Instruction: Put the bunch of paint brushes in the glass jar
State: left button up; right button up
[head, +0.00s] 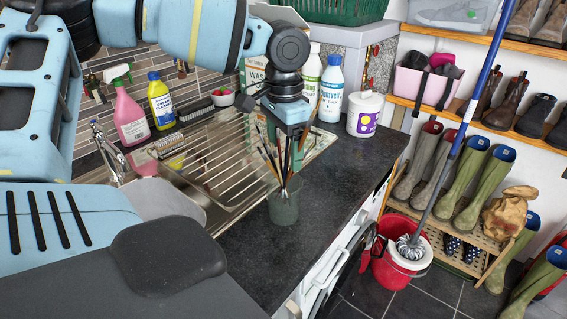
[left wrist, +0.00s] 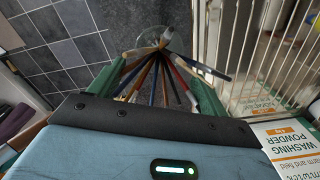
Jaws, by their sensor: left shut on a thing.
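The bunch of paint brushes (head: 278,160) is held between the fingers of my left gripper (head: 291,134), which comes down from above. In the left wrist view the brushes (left wrist: 160,75) fan out between the two green fingers (left wrist: 157,88). The glass jar (head: 284,208) stands upright on the dark worktop, directly below the gripper. The lower ends of the brushes reach the jar's mouth and seem to be inside it. In the left wrist view the jar's rim (left wrist: 146,37) shows faintly behind the brushes. My right gripper is not in view.
A sink with a ribbed drainer (head: 215,150) lies left of the jar. Bottles and a white tub (head: 365,113) stand behind. The dark worktop (head: 335,180) is clear to the jar's right. A mop stands in a red bucket (head: 396,268) on the floor.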

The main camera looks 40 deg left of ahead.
pick_arm(q)
jog(key=shift+f, duration=2.3)
jog(key=shift+f, duration=0.15)
jog(key=o, duration=1.5)
notch_tip(320, 180, up, 12)
jog(key=shift+r, duration=0.2)
jog(key=shift+s+d+f, duration=0.1)
jog(key=shift+d, duration=0.05)
